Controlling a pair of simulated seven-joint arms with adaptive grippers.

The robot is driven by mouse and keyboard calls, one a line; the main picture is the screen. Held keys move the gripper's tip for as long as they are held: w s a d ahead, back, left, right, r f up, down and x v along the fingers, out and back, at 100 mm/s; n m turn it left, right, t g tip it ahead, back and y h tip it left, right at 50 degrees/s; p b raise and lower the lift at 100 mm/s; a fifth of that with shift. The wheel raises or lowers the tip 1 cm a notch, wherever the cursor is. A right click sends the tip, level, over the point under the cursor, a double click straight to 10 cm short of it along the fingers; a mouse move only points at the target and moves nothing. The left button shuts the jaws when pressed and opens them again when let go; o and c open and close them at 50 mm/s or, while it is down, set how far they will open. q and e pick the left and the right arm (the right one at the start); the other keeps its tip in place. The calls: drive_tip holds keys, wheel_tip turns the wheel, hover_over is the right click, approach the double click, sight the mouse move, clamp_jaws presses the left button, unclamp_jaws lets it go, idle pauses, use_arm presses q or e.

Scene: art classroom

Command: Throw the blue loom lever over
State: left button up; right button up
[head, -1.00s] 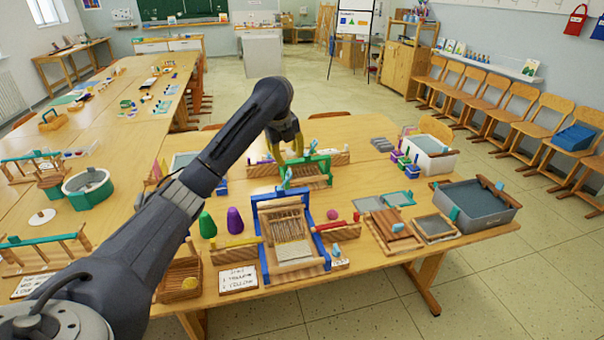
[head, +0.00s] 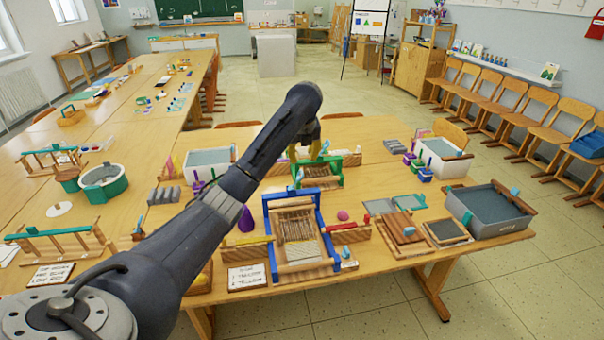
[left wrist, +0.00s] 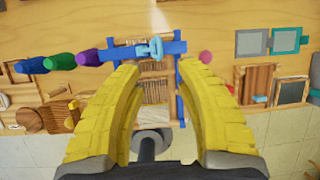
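The blue loom (head: 273,230) stands near the front edge of the table, with pale threads in its frame. Its light-blue lever (head: 299,176) sticks up at the blue top crossbar. The lever also shows in the left wrist view (left wrist: 155,46), just beyond and between the fingertips. My left gripper (head: 307,152) is over the table behind the blue loom, by the green loom (head: 333,162). In the left wrist view its yellow fingers (left wrist: 160,68) are wide apart with nothing held between them. No contact with the lever can be made out. My right gripper is out of view.
A purple cone (head: 246,219) is partly hidden by my left arm. A pink ball (head: 342,215), a red-handled bar (head: 340,227) and wooden frames (head: 401,232) lie right of the loom. A grey tub (head: 487,216) stands at the right end. A written card (head: 247,276) lies at front left.

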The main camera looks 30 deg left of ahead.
sight(302, 171)
use_arm(q)
drive_tip(key=x, duration=1.1)
drive_tip(key=shift+o, duration=0.3)
clamp_jaws()
drive_tip(key=shift+s, duration=0.1)
